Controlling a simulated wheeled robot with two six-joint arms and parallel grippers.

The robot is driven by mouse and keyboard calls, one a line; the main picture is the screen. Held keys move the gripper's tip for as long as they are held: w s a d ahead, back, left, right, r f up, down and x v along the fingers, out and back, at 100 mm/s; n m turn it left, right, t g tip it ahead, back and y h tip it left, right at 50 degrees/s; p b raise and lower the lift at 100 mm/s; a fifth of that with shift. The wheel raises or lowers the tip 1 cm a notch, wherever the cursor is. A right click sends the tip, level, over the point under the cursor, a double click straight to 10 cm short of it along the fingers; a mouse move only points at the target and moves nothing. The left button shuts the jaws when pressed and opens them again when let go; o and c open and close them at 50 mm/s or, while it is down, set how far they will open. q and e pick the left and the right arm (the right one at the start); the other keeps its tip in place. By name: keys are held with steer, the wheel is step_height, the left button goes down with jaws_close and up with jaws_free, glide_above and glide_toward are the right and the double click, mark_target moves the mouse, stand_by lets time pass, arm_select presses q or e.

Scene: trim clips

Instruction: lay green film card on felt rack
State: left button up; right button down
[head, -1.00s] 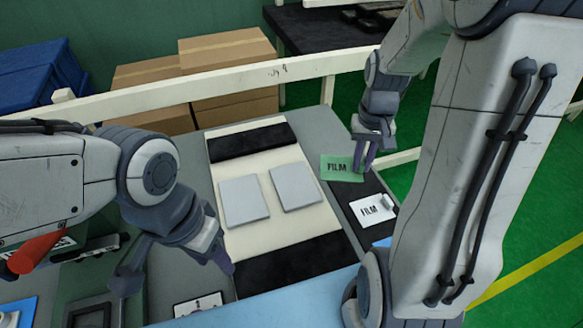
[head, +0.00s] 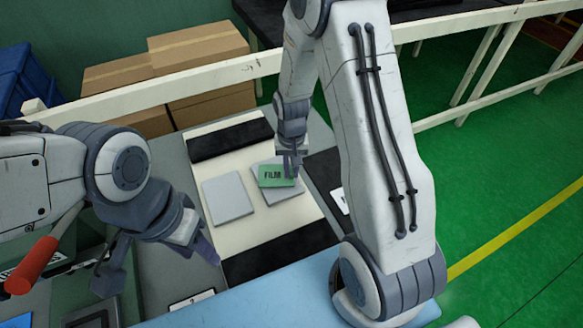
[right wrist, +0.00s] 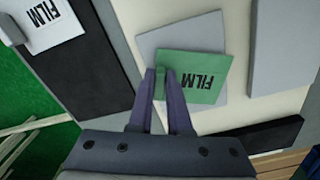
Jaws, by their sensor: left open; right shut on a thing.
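The green film card (head: 274,178) is in my right gripper (head: 290,167), over the right one of two grey pads (head: 283,195). The right wrist view shows the card (right wrist: 205,78) pinched at its edge by the fingers (right wrist: 162,85), with the grey pad (right wrist: 152,42) behind it. I cannot tell if card and pad touch. The pads sit on a cream board (head: 262,232) with black bands across its ends; I cannot tell which part is called the felt rack. My left gripper (head: 158,265) is open and empty, left of the board.
The other grey pad (head: 228,198) is bare. A white film card (right wrist: 45,25) lies on a black strip (right wrist: 85,65) beside the board, partly hidden by my right arm in the head view. Cardboard boxes (head: 200,55) stand beyond a white rail (head: 150,95).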

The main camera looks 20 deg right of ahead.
steer(key=shift+f, duration=0.2)
steer(key=shift+f, duration=0.2)
steer(key=c, duration=0.9)
jaws_free()
steer(key=shift+o, duration=0.2)
steer(key=shift+r, duration=0.1)
